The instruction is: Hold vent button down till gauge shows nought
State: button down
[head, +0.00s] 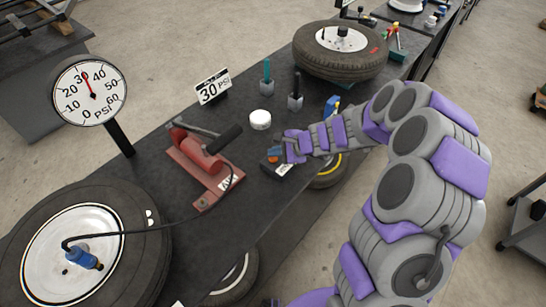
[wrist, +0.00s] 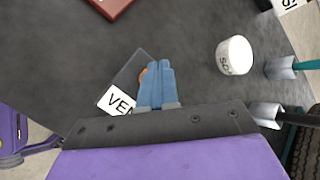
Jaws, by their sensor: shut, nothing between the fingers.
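The dark vent box (head: 280,170) with a white label sits near the bench's front edge. Its label starts "VEN" in the wrist view (wrist: 117,101). The orange vent button (head: 272,159) is mostly hidden by my blue fingertips; a sliver of orange (wrist: 143,74) shows beside them in the wrist view. My gripper (head: 276,152) is shut and empty, with its tips over or against the button. I cannot tell whether the button is pressed. The round gauge (head: 101,103) stands on a post at the left, its red needle near 30 PSI.
A red pump (head: 199,155) with a black handle stands left of the box. Its hose runs to a blue fitting (head: 82,256) on the near tyre (head: 140,265). A white pot (head: 260,119), a "30 PSI" sign (head: 213,87) and another tyre (head: 340,65) stand behind.

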aim_at(275, 159)
jog(key=shift+f+b, duration=0.3)
jog(key=shift+f, duration=0.25)
dwell(0.6)
jog(key=shift+r, duration=0.1)
dwell(1.8)
jog(key=shift+r+p, duration=0.8)
jog(key=shift+r, duration=0.05)
jog(key=shift+r, duration=0.1)
jog(key=shift+r+p, duration=2.15)
jog(key=shift+r, duration=0.3)
